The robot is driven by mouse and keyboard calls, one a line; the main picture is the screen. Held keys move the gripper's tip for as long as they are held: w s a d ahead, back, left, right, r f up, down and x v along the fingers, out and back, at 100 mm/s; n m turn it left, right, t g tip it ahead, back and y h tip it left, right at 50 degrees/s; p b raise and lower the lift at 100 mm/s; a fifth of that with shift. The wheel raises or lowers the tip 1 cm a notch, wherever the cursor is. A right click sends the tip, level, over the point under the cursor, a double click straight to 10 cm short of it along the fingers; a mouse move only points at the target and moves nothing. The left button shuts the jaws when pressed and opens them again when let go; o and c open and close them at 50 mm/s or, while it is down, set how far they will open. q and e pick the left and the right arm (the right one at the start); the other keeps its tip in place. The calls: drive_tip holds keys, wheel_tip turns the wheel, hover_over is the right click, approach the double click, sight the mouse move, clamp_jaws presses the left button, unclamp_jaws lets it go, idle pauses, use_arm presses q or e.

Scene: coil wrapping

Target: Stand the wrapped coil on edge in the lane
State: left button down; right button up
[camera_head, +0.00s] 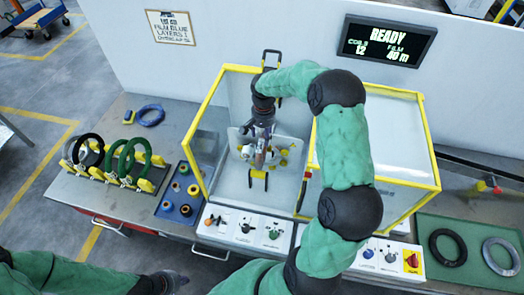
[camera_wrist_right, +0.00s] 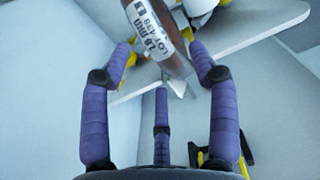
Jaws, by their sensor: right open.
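The coil (camera_wrist_right: 158,35), brown with a white printed label, shows at the top of the right wrist view; most of it is out of frame. In the head view it is a small brownish edge (camera_head: 260,158) at the wrapping unit inside the yellow-framed booth, largely hidden by my gripper. My right gripper (camera_head: 261,143) reaches into the booth from above. In the right wrist view its purple fingers (camera_wrist_right: 163,65) are spread on both sides of the coil's lower end, open. My left gripper (camera_head: 170,281) is low at the bottom left, dark, its fingers unclear.
A yellow rack (camera_head: 145,186) at left holds black and green coils on edge. A blue tray (camera_head: 166,212) of rolls stands beside the booth frame (camera_head: 202,110). A green mat (camera_head: 455,272) at right bears two flat coils.

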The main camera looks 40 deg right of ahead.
sight(263, 139)
wheel_tip(263, 139, down, 4)
drive_tip(key=shift+f, duration=0.1)
drive_tip(key=shift+s, duration=0.1)
drive_tip(key=shift+c, duration=0.3)
clamp_jaws()
drive_tip(key=shift+r, duration=0.2)
